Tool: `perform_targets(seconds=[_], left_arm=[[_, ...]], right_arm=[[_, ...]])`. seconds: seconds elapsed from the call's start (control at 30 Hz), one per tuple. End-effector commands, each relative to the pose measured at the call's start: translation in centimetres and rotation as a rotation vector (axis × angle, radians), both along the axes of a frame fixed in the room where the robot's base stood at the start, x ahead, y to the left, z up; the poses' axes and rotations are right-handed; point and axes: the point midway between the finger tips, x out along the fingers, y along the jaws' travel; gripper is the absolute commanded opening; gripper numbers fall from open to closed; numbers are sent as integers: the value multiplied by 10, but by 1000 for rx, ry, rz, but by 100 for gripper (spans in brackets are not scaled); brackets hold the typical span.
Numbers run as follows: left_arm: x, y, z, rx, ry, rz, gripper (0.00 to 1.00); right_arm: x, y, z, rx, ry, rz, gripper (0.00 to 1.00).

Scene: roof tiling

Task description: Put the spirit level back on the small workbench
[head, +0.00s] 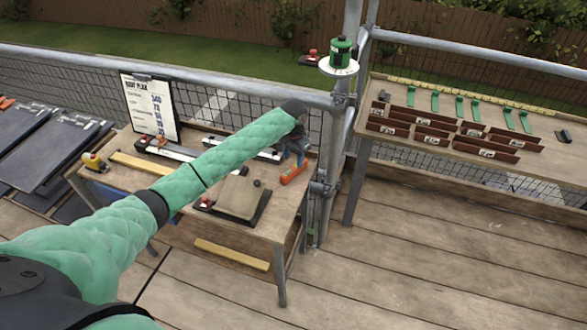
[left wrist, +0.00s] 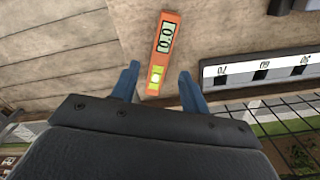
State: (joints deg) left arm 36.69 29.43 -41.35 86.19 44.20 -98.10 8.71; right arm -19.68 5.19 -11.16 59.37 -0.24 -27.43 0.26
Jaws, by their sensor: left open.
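The orange spirit level (head: 294,172) lies on the right part of the small workbench (head: 150,180), near its right edge. In the left wrist view the spirit level (left wrist: 163,45) shows its display reading and a yellow-green vial, flat on the wood. My left gripper (head: 294,157) is just above and behind it with its blue fingers apart. In the left wrist view the open left gripper (left wrist: 160,82) has the vial end of the level between its fingertips, with nothing clamped. Whether the fingers reach down beside the level is hard to tell. My right gripper is not in view.
The small workbench also holds a tile on a dark base (head: 238,198), a yellow strip (head: 148,163) and a white-and-black rail (head: 265,154). A clipboard (head: 152,106) stands behind. A scaffold post (head: 340,120) rises close on the right. A longer table (head: 400,150) carries brown and green pieces.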

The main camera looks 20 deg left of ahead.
Motion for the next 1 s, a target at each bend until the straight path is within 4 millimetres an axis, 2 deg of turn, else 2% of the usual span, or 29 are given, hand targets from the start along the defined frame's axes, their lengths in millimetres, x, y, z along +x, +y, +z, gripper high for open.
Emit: perform_targets(seconds=[0.2,0.4,0.6,1.0], left_arm=[[1,-1,37,0,-2,0,45],[0,0,56,0,1,0,45],[0,0,62,0,1,0,45],[-1,-1,61,0,1,-1,45]], right_arm=[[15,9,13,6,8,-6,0],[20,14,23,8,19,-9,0],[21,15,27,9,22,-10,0],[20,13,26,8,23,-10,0]])
